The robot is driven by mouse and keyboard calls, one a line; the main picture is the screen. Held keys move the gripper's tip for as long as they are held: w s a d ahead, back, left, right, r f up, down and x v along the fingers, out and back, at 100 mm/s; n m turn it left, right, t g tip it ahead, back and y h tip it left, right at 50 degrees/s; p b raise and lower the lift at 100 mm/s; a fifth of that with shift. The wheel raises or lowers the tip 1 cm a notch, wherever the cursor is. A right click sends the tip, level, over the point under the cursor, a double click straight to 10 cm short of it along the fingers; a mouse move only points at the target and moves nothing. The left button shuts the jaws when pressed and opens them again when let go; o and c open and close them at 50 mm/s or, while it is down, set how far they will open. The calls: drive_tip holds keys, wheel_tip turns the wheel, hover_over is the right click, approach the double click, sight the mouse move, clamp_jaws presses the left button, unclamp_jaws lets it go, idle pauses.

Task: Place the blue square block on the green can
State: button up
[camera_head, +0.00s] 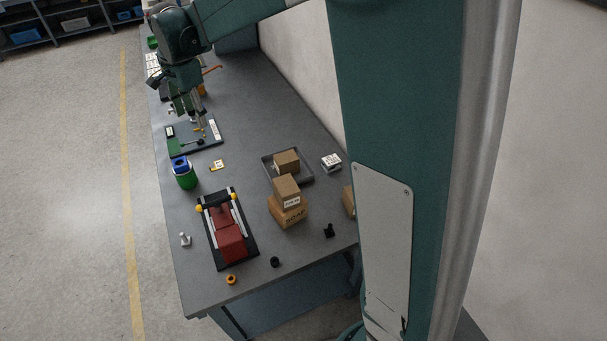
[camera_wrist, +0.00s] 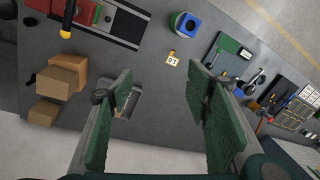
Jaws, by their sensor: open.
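The green can (camera_head: 186,181) stands upright near the left edge of the table. The blue square block (camera_head: 180,163) rests on its top, inside the rim as far as I can see. In the wrist view the blue block (camera_wrist: 187,24) shows from above on the can (camera_wrist: 176,18), at the upper middle. My gripper (camera_head: 193,117) is above the table, farther back than the can and apart from it. In the wrist view my gripper (camera_wrist: 160,88) has its two green fingers spread wide with nothing held between them.
A small yellow-marked card (camera_head: 217,165) lies beside the can. A red device on a black base (camera_head: 246,259), stacked cardboard boxes (camera_head: 288,211) and a grey tray (camera_head: 304,181) are nearer. A board with tools (camera_head: 211,147) lies beneath my gripper.

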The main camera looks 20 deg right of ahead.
drive_tip(key=s+d+r+n+t, duration=0.1)
drive_tip(key=s+d+r+n, duration=0.25)
drive_tip(key=s+d, duration=0.45)
drive_tip(key=s+d+r+n+t, duration=0.1)
drive_tip(key=s+d+r+n, duration=0.3)
drive_tip(key=s, duration=0.7)
drive_tip(key=s+d+f+n+t, duration=0.1)
drive_tip(key=s+d+f+n, duration=0.1)
drive_tip(key=s, duration=0.8)
drive_tip(key=s+d+f+n+t, duration=0.2)
drive_tip(key=s+d, duration=0.3)
drive_tip(key=s, duration=0.5)
drive_tip(key=shift+s+d+f+n, duration=0.15)
drive_tip(key=shift+s+f+n, duration=0.1)
drive_tip(key=shift+f+n, duration=0.45)
